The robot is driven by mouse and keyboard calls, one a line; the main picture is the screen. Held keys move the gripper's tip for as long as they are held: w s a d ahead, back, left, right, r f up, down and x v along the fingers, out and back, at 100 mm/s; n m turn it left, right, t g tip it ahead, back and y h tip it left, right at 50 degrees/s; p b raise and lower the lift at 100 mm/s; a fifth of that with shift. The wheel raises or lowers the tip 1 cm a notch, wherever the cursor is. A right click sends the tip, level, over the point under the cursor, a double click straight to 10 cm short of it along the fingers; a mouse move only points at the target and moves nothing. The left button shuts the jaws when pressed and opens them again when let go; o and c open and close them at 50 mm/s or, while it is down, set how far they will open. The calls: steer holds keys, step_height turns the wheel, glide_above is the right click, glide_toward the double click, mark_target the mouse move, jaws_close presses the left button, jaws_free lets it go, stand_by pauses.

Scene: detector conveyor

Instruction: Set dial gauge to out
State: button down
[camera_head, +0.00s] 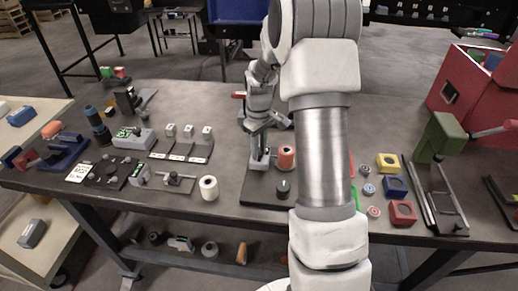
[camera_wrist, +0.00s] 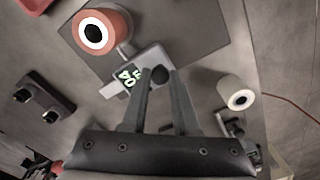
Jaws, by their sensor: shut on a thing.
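The dial gauge (camera_wrist: 150,61) is a small grey block with a display of green digits (camera_wrist: 130,78) and a dark round knob (camera_wrist: 159,75). It stands on a dark plate (camera_head: 254,192) near the table's middle, and it also shows in the head view (camera_head: 260,161). My gripper (camera_wrist: 160,78) points down at the gauge, with its two fingers on either side of the dark knob, shut on it. In the head view my gripper (camera_head: 260,148) is small and the knob is hidden. The digits are tilted and hard to read.
An orange-red roll (camera_head: 286,156) stands close beside the gauge, also in the wrist view (camera_wrist: 103,32). A black knob (camera_head: 283,188) stands on the plate's front part. A white roll (camera_head: 208,187) stands to the left. Red and yellow blocks lie to the right of my arm.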

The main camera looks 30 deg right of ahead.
stand_by(0.5)
steer(key=shift+w+a+m+b, duration=0.4)
steer(key=shift+w+a+m, duration=0.55)
steer(key=shift+m, duration=0.45)
steer(key=w+a+m, duration=0.2)
steer(key=w+m, duration=0.3)
steer(key=m, duration=0.1)
steer(key=shift+w+a+m, duration=0.35)
steer(key=shift+w+m, duration=0.05)
steer(key=shift+w+r, duration=0.1)
steer(key=c, duration=0.7)
jaws_free()
steer(key=shift+o, duration=0.2)
